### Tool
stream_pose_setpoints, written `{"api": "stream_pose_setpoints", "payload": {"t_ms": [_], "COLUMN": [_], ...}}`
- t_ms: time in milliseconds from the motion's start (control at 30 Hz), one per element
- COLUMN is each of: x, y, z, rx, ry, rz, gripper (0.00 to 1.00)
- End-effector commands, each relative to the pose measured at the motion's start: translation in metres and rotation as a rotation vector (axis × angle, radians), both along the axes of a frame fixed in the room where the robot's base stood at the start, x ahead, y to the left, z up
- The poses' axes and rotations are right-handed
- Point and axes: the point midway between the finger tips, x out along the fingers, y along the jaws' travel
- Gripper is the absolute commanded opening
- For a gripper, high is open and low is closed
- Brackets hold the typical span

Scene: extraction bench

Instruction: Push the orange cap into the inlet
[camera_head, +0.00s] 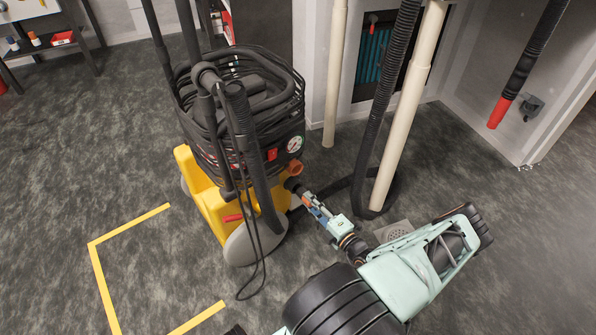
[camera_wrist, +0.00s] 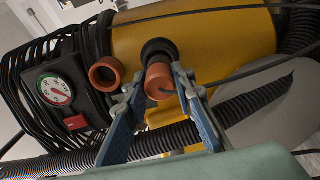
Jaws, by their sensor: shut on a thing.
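The orange cap (camera_wrist: 158,82) is a short cylinder between the two blue-grey fingers of my gripper (camera_wrist: 157,85) in the wrist view. My gripper is shut on it. The black round inlet (camera_wrist: 158,47) sits directly behind the cap, on the yellow body of the machine. The cap lines up with the inlet and overlaps its near side; I cannot tell how deep it sits. In the head view my gripper (camera_head: 304,197) reaches the machine's lower right side, at the black inlet (camera_head: 292,184). The cap is not clear there.
An open orange ring (camera_wrist: 105,73) is left of the inlet, near a pressure gauge (camera_wrist: 55,89). The ring also shows in the head view (camera_head: 295,168). Black ribbed hose (camera_wrist: 255,105) runs close to the fingers. Beige pipes (camera_head: 408,100) stand right of the machine.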

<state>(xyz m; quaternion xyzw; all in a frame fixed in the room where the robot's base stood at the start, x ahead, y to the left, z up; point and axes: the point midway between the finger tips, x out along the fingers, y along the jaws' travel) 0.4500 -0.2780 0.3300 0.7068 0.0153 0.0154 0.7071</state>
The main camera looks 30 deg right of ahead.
Motion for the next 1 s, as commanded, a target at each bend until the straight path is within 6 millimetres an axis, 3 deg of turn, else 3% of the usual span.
{"api": "stream_pose_setpoints", "payload": {"t_ms": [1000], "x": [0.026], "y": [0.001], "z": [0.0], "rx": [0.0], "ry": [0.0], "rz": [0.001], "gripper": [0.0]}}
